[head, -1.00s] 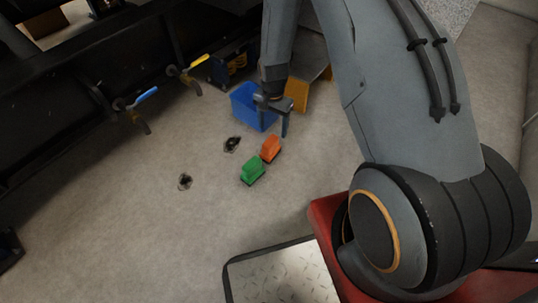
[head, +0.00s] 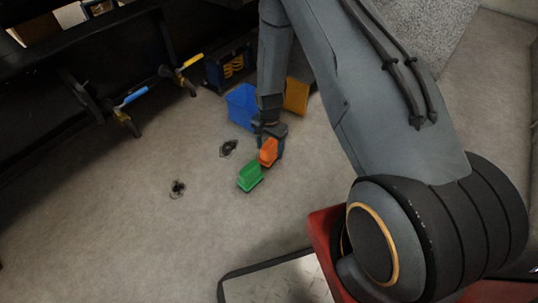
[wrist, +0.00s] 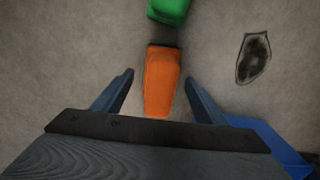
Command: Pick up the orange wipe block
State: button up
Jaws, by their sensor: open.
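The orange wipe block (head: 268,152) stands on the floor beside the green block (head: 250,176). In the wrist view the orange block (wrist: 161,82) sits between the two fingers of my gripper (wrist: 160,85), with a gap on each side. My gripper (head: 270,145) is open and low over the floor at the orange block. The green block (wrist: 168,10) shows at the top edge of the wrist view, just beyond the orange one. The fingers partly hide the orange block in the head view.
A blue bin (head: 242,104) stands just behind my gripper, with a yellow-orange object (head: 296,95) beside it. Dark stains (head: 228,148) mark the floor. Valves with a blue handle (head: 134,97) and a yellow handle (head: 192,61) are at upper left. The floor at left is clear.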

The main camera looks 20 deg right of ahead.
notch_tip(320, 180, down, 2)
jog(key=shift+f+b, duration=0.1)
jog(key=shift+b, duration=0.25)
jog(key=shift+c, duration=0.5)
jog(key=c, duration=1.1)
notch_tip(320, 180, up, 10)
jog(key=p, duration=0.5)
